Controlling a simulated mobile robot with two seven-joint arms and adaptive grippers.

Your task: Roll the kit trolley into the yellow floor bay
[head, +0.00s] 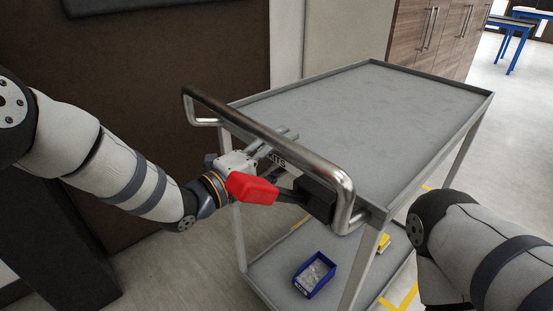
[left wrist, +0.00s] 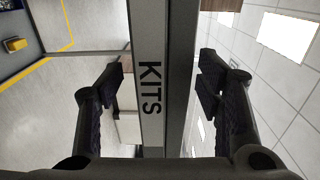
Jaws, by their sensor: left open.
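The grey kit trolley (head: 400,100) stands in front of me, with a flat empty top and a tubular metal handle (head: 262,128) on its near side. Its edge marked KITS also fills the middle of the left wrist view (left wrist: 150,130). My left gripper (head: 300,168) is at the handle side. Its open fingers (left wrist: 161,82) lie on either side of the KITS edge, with gaps showing. Yellow floor tape (head: 410,296) shows beneath and beside the trolley's right side; most of the bay is hidden. My right forearm is at lower right; its gripper is out of view.
A blue bin (head: 316,274) and a small yellow item (head: 383,242) are on the lower shelf. A dark brown panel (head: 170,60) stands behind on the left. Wooden cabinets (head: 432,38) are at the back. Open floor (head: 515,120) lies to the right, with blue-legged tables (head: 513,42) beyond.

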